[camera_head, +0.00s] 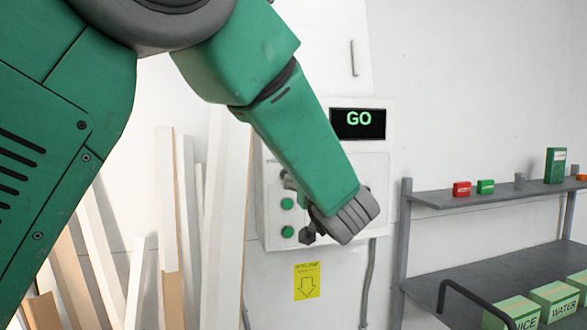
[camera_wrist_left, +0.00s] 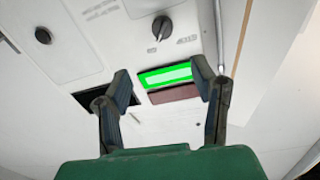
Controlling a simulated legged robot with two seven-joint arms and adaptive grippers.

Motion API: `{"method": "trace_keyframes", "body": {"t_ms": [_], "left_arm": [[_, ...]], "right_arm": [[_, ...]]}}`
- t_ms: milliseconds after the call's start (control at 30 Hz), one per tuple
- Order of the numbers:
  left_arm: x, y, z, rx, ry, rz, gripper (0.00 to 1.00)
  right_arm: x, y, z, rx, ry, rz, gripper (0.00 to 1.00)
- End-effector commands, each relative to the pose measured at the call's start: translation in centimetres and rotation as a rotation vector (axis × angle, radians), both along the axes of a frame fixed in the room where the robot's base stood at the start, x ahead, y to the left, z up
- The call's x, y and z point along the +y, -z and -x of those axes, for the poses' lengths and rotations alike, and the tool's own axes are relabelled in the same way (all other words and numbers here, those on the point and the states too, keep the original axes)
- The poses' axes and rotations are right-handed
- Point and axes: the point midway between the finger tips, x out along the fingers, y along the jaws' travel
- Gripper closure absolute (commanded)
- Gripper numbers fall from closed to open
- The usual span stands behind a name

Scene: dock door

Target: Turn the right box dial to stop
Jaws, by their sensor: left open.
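A pale control box (camera_head: 376,160) hangs on the wall in the head view, with a black display (camera_head: 358,123) reading GO in green. My left arm crosses in front, hiding much of its face. My left gripper (camera_head: 302,210) is in front of the box's lower part. In the left wrist view, my left gripper (camera_wrist_left: 161,74) has its fingers wide apart with nothing held. A dark round dial (camera_wrist_left: 162,27) with a pale mark and small labels sits beyond the fingertips, apart from them. The labels are too small to read. My right gripper is in neither view.
Two green buttons (camera_head: 287,217) are left of my gripper. A yellow arrow sign (camera_head: 307,281) is below the box. White planks (camera_head: 167,200) lean at left. A grey shelf (camera_head: 480,196) with small boxes stands right. A green-lit panel (camera_wrist_left: 166,76) and another dark knob (camera_wrist_left: 43,36) show in the wrist view.

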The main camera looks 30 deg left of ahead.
Motion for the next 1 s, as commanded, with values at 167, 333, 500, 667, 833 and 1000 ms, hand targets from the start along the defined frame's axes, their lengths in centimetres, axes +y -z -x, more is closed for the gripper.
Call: {"method": "trace_keyframes", "body": {"t_ms": [167,333,500,667,833,1000], "left_arm": [[2.9,0.1,-2.4,0.003,-0.003,0.004,0.48],[5.2,0.0,-4.9,0.002,-0.001,0.001,0.48],[7.1,-0.2,-6.9,0.001,0.0,-0.002,0.48],[8.1,-0.2,-8.1,0.0,-0.001,-0.003,0.48],[8.7,-0.1,-8.5,0.0,0.001,-0.003,0.48],[8.8,0.0,-8.5,0.0,0.001,-0.001,0.48]], "right_arm": [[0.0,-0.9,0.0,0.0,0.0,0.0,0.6],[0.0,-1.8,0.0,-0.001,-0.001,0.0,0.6],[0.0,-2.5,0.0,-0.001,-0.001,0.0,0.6],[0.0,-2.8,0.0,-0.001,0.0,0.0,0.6],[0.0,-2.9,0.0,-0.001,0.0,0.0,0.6],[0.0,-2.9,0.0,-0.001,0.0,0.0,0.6]]}}
